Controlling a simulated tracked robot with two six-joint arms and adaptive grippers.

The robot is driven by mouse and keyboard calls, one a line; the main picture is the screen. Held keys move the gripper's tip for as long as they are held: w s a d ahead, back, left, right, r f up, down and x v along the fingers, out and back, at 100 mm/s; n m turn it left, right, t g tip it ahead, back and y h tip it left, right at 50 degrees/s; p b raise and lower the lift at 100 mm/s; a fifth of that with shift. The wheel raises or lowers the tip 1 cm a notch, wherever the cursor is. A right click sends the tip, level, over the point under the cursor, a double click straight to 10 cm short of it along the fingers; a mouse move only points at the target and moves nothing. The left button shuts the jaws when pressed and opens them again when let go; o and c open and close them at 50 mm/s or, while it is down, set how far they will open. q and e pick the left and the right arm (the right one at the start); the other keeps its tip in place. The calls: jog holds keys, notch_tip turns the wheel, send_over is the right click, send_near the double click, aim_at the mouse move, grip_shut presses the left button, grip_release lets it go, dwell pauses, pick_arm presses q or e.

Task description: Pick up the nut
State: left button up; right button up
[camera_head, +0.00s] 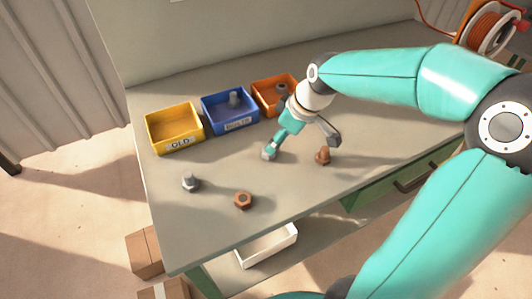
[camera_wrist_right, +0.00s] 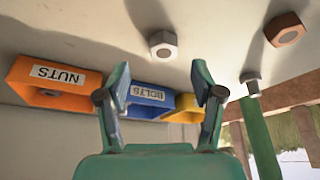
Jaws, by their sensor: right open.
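A grey nut (camera_wrist_right: 163,43) lies on the table in the right wrist view, ahead of the gap between my fingertips. In the head view the grey nut (camera_head: 268,153) shows by the tip of the left-hand finger; contact is unclear. A rusty nut (camera_head: 243,200) lies nearer the table's front edge and also shows in the wrist view (camera_wrist_right: 285,28). My right gripper (camera_head: 305,140) is open over the table, its fingers (camera_wrist_right: 161,85) spread with nothing between them. My left gripper is not in view.
A grey bolt (camera_head: 190,182) and a rusty bolt (camera_head: 323,156) stand on the table. Yellow (camera_head: 174,141), blue (camera_head: 230,126) and orange (camera_head: 262,108) bins line the back; the blue and orange ones hold parts.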

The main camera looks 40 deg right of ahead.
jog(key=shift+a+x, duration=0.2)
jog(key=shift+x, duration=2.6)
jog(key=c, duration=1.2)
grip_shut()
jog(key=shift+r, duration=0.15)
